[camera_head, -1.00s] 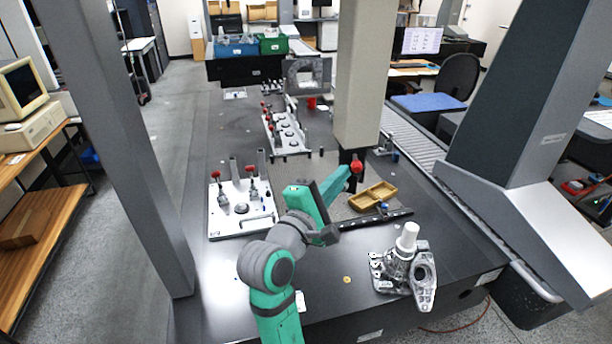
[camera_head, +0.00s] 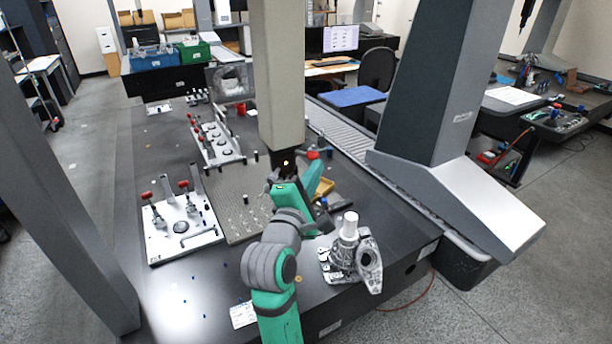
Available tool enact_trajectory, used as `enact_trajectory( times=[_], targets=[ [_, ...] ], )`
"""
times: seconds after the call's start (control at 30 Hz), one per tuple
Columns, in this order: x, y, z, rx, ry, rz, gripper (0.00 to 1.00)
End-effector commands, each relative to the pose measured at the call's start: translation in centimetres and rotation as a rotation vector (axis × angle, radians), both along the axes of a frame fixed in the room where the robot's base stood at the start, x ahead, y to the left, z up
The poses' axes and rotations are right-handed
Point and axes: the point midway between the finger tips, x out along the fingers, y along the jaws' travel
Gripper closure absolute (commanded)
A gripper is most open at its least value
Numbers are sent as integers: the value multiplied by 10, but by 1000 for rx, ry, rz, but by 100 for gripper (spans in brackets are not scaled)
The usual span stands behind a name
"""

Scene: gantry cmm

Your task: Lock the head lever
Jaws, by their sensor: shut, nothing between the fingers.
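The gantry column (camera_head: 280,75) comes down over the dark table. At its lower end is a dark head (camera_head: 286,158). A lever with a red knob (camera_head: 313,155) sticks out to the right of the head; this looks like the head lever. My gripper (camera_head: 275,179) is at the end of the green and grey arm, just below the head and left of the red knob. Its fingers are small and partly hidden by my own wrist, and it appears shut and empty. I see no clear contact with the lever, and I cannot tell whether the lever is locked.
A fixture plate with red-knobbed clamps (camera_head: 181,228) lies at the left. A second clamp fixture (camera_head: 215,138) is farther back. A metal casting with a white cylinder (camera_head: 350,250) stands front right.

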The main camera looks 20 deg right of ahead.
Motion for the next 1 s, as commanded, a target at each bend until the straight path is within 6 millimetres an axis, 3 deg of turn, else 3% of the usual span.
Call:
enact_trajectory(
  times=[0.4,1.0],
  targets=[
    [7,-22,2,-1,-3,-12,100],
    [5,-22,2,-2,-5,-15,100]
  ],
)
